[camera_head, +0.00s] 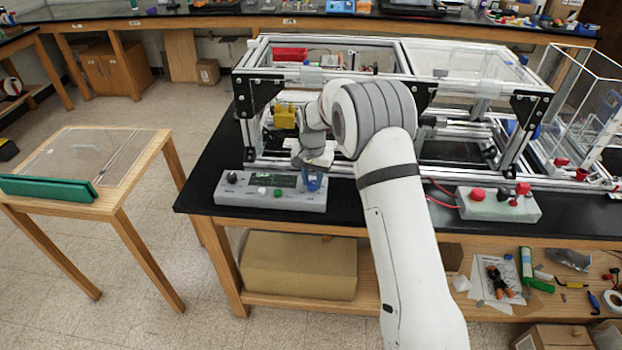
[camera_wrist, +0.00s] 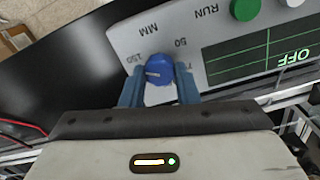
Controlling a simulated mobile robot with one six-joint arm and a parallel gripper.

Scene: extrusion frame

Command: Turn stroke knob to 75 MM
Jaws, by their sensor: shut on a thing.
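The blue stroke knob (camera_wrist: 159,68) sits on a light grey control box (camera_head: 235,196). In the wrist view the knob lies between the two blue fingers of my gripper (camera_wrist: 158,82), which are shut on its sides. A further label beside the right finger is partly hidden. In the head view my gripper (camera_head: 312,180) is over the box's right end and covers most of the knob.
The box also has a black knob (camera_head: 232,177), a green button (camera_head: 277,193) and a dark display (camera_wrist: 255,50) reading "OFF". The extrusion frame (camera_head: 400,45) stands close behind. A second box with red buttons (camera_head: 497,204) is to the right on the black bench.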

